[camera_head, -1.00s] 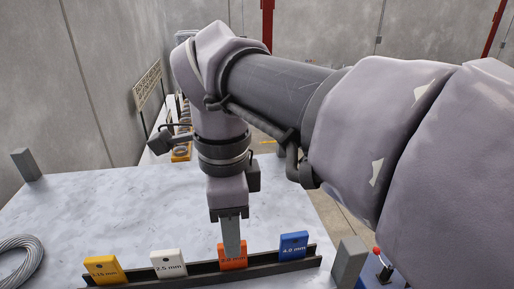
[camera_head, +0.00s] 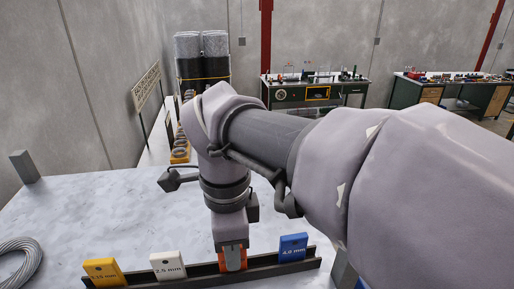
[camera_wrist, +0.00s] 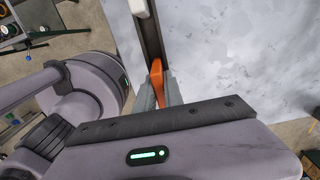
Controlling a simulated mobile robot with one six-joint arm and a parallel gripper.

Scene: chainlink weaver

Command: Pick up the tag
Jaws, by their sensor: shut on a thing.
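The orange tag (camera_head: 232,262) stands in the dark rack (camera_head: 203,271) on the pale table, between the white tag and the blue tag. My gripper (camera_head: 232,252) is lowered over it from above and is shut on it, with its fingers covering the middle of the tag and its label. In the wrist view the orange tag (camera_wrist: 157,72) shows edge-on between the fingers (camera_wrist: 158,92). The tag still appears to sit in the rack's channel.
A yellow tag (camera_head: 104,271) and a white "2.5 mm" tag (camera_head: 168,265) stand to the left in the rack. A blue "4.0 mm" tag (camera_head: 293,246) stands to the right. A wire coil (camera_head: 20,260) lies at the left, and a grey post (camera_head: 25,166) stands behind it.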

